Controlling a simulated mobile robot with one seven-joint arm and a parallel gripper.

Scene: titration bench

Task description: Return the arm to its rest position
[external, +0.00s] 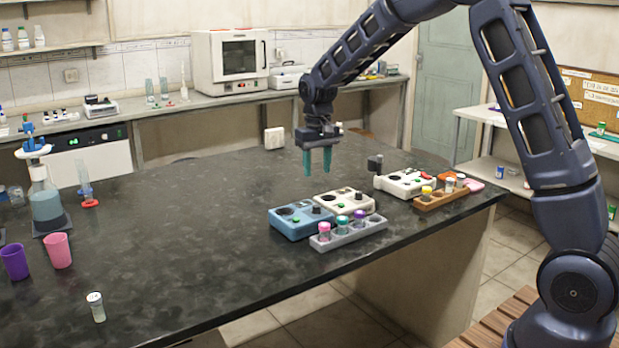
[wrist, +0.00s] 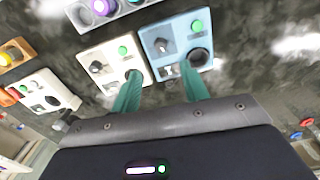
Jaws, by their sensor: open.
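My gripper (external: 317,160) has two teal fingers that point down above the dark bench top. It is open and nothing shows between the fingers. In the wrist view the fingers (wrist: 160,88) lie in front of a blue device (wrist: 176,30) and a white device (wrist: 112,42). In the external view the blue device (external: 302,221) and the white device (external: 346,201) stand below and in front of my gripper, apart from it.
A grey rack (external: 350,235) with several capped vials stands before the devices. Another white device (external: 405,183) and a brown rack (external: 441,199) are at the right. A lone vial (external: 97,307), a pink cup (external: 58,250) and a flask (external: 46,205) are at the left. The middle bench is clear.

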